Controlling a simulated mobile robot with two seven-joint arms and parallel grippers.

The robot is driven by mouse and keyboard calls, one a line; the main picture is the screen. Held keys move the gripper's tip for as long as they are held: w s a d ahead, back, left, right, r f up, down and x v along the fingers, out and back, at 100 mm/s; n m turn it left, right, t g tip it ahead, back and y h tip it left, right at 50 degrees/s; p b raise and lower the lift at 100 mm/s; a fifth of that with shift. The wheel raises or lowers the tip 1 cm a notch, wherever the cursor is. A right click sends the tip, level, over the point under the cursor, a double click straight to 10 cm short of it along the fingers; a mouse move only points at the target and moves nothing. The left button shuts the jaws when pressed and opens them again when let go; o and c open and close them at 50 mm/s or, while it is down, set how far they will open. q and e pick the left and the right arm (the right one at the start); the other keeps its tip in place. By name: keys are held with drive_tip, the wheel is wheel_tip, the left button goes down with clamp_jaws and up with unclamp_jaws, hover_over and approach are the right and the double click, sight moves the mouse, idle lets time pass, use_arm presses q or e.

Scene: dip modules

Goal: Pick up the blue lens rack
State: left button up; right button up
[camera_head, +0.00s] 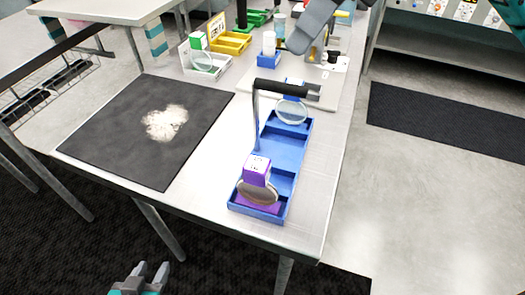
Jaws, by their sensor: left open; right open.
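The blue lens rack (284,146) stands on the light table near its right edge, running away from me. A grey post rises on its left side to a black grip (281,88) above its far end. A purple and white box (257,170) and a round brownish disc (256,192) sit in its near compartment. A clear round lens (291,111) stands at its far end. My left gripper (151,269) is open and empty at the bottom left, below the table's front edge and well apart from the rack. My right gripper does not show.
A dark mat (105,125) with a white powdery patch lies left of the rack. Behind are a white rack (205,72), a yellow rack (231,43), a small blue holder (269,58) and a grey instrument (316,27). The tabletop between mat and rack is clear.

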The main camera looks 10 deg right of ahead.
drive_tip(key=shift+h, duration=0.6)
drive_tip(key=f, duration=0.4)
drive_tip(key=a+f, duration=0.1)
drive_tip(key=f, duration=0.1)
drive_tip(key=shift+w+f, duration=0.2)
drive_tip(key=shift+w, duration=0.2)
drive_tip(key=shift+w+a+p+x, duration=0.1)
drive_tip(key=shift+a+p+x, duration=0.1)
drive_tip(key=shift+x, duration=1.15)
drive_tip(key=shift+w+a+p+x, duration=0.1)
drive_tip(key=shift+p+x, duration=0.05)
drive_tip(key=shift+x, duration=1.2)
drive_tip(key=shift+r, duration=0.2)
drive_tip(key=shift+c, duration=0.5)
clamp_jaws()
drive_tip(key=shift+r, duration=0.1)
